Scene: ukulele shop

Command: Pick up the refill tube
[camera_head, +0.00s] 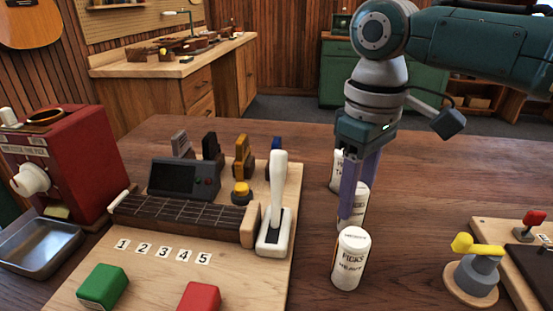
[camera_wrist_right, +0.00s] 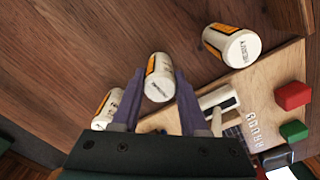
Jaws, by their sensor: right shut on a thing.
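Three white refill tubes stand in a row on the dark wooden table, right of the wooden board. The front tube (camera_head: 350,262) has a label reading "PICKS HEAVY". The middle tube (camera_head: 359,203) is between the purple fingers of my right gripper (camera_head: 356,200), which is shut on it. The back tube (camera_head: 337,168) is partly hidden behind my fingers. In the right wrist view the held tube (camera_wrist_right: 159,82) sits between the two fingertips (camera_wrist_right: 160,92), with one tube (camera_wrist_right: 231,44) apart at upper right and another (camera_wrist_right: 106,108) at left. I cannot tell whether the held tube touches the table. My left gripper is not in view.
The wooden board (camera_head: 259,285) carries a fretboard, a white lever (camera_head: 278,190), a green block (camera_head: 102,286) and a red block (camera_head: 199,297). A red machine (camera_head: 75,160) and metal tray stand left. A yellow-handled device (camera_head: 473,272) stands right.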

